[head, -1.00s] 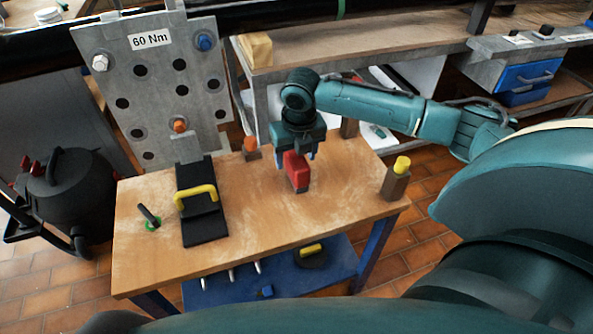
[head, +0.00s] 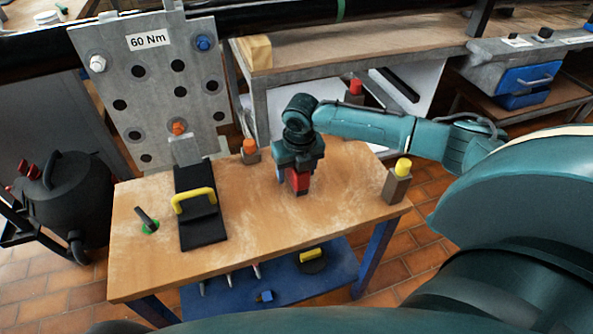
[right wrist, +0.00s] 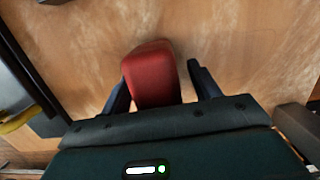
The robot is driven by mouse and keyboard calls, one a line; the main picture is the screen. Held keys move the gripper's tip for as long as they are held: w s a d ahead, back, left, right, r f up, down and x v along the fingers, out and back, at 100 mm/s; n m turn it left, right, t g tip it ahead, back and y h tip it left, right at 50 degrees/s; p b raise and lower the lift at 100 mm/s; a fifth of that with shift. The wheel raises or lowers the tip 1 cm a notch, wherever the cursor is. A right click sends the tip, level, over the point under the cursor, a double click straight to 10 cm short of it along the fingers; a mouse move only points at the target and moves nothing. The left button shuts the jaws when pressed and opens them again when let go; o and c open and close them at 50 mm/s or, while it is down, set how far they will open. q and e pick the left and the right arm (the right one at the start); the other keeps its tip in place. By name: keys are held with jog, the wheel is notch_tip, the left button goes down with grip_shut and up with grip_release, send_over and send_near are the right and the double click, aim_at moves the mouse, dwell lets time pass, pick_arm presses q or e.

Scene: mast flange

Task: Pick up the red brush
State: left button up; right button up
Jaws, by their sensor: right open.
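The red brush (head: 298,181) stands on the wooden table, right of its middle, with a dark lower part. My right gripper (head: 293,178) is over it from above and hides its upper part in the head view. In the right wrist view the red top of the brush (right wrist: 152,74) lies between the two dark fingers of the right gripper (right wrist: 158,85). The fingers are open, with a clear gap at the right finger and a narrower one at the left. My left gripper is not in view.
On the table (head: 255,225) are a black tool with a yellow handle (head: 194,199), a dark peg in a green ring (head: 148,222), an orange-topped block (head: 250,150) and a yellow-topped block (head: 399,180). A perforated plate (head: 158,85) rises behind. The table's front right is clear.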

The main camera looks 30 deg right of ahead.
jog(key=shift+f+p, duration=0.25)
jog(key=shift+p, duration=0.05)
jog(key=shift+c, duration=0.3)
jog(key=c, duration=1.1)
